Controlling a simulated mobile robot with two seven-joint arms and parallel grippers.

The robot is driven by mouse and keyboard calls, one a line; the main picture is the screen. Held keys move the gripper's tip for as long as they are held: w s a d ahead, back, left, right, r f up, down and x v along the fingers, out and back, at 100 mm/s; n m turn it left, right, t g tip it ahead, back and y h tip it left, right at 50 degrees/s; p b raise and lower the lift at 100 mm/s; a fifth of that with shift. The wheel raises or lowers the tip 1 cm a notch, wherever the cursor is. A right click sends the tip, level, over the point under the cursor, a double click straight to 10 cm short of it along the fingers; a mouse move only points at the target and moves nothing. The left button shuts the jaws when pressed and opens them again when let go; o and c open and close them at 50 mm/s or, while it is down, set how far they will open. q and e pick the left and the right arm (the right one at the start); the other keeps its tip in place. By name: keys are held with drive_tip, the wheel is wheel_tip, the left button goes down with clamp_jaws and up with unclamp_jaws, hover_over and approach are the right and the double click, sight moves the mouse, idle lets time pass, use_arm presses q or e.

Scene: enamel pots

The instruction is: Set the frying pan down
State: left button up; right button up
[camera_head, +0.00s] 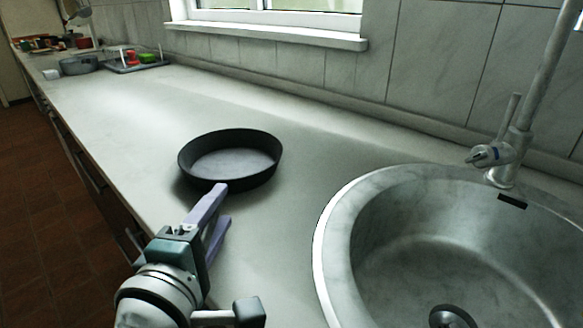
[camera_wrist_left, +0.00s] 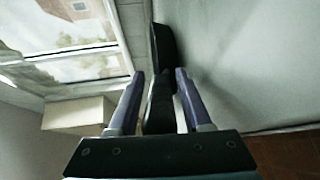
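The black frying pan (camera_head: 230,160) is upright on the counter left of the sink, or very close above it; a dark shadow lies at its near left edge. The wrist view shows the pan (camera_wrist_left: 163,45) edge-on, with its dark handle (camera_wrist_left: 159,108) running between my fingers. My left gripper (camera_head: 222,205) is at the pan's near side. Its two purple fingers are apart around the handle, and the wrist view (camera_wrist_left: 160,75) shows a gap beside the handle, so it looks open. The head view hides most of the handle behind the fingers. My right gripper is not in view.
A round metal sink (camera_head: 335,235) with a tap (camera_head: 505,150) lies to the right. The counter (camera_head: 120,110) is clear beyond the pan up to a grey pot (camera_head: 80,65) and a tray (camera_head: 140,67) at the far end. A window (camera_head: 270,15) is above the wall tiles.

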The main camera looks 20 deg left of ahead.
use_arm(q)
drive_tip(key=shift+o, duration=0.7)
drive_tip(key=shift+r, duration=0.1)
